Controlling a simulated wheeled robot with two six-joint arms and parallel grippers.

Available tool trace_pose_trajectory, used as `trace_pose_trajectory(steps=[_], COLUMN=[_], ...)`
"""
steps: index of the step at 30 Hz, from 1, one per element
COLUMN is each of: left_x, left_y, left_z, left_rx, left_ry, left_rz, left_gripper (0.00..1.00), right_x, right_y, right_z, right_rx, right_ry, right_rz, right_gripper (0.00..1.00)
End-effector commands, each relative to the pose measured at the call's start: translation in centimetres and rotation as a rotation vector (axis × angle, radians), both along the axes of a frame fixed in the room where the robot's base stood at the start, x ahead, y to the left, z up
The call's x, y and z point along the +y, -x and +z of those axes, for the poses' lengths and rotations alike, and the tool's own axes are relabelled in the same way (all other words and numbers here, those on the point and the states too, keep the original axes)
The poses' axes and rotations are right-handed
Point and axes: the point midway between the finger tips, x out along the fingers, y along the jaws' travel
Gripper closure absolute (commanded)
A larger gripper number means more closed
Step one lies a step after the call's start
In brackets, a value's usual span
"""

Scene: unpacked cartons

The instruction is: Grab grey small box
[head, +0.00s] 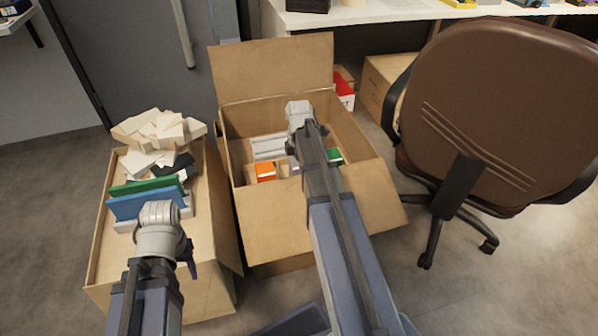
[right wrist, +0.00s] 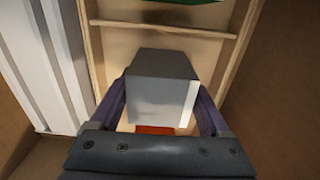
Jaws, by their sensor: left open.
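The grey small box (right wrist: 162,88) is between the two fingers of my right gripper (right wrist: 160,104) in the right wrist view. The fingers lie along its left and right sides with no clear gap, but I cannot tell whether they press on it. In the head view my right arm reaches over the middle open carton (head: 275,215), and the arm hides that gripper and most of the grey box. My left gripper (head: 188,262) is open and empty over the left carton (head: 222,215), only partly visible behind its wrist.
The middle carton also holds an orange box (head: 265,171), a green item (head: 335,155) and white pieces (head: 268,147). The left carton holds green and blue binders (head: 150,203) and pale blocks (head: 158,128). A brown chair (head: 510,110) stands at the right.

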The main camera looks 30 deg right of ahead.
Motion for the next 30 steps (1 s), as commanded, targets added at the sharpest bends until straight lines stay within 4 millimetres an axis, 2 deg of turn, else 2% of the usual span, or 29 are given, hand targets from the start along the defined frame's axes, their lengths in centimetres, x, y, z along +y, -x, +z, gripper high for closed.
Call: trace_pose_trajectory(steps=[2,17,25,30], left_x=[0.00,0.00,0.00,0.00], left_y=[0.00,0.00,0.00,0.00], left_z=[0.00,-0.01,0.11,0.96], left_rx=[0.000,0.000,0.000,0.000], left_ry=[0.000,0.000,0.000,0.000], left_rz=[0.000,0.000,0.000,-0.001], left_gripper=[0.50,0.50,0.50,0.50], right_x=[-0.01,-0.01,-0.01,-0.01], right_y=[0.00,0.01,0.01,0.00], right_z=[0.00,-0.01,0.11,0.95], right_rx=[0.000,0.000,0.000,0.000], right_ry=[0.000,0.000,0.000,0.000], right_rz=[0.000,0.000,0.000,0.000], right_gripper=[0.30,0.86,0.86,0.86])
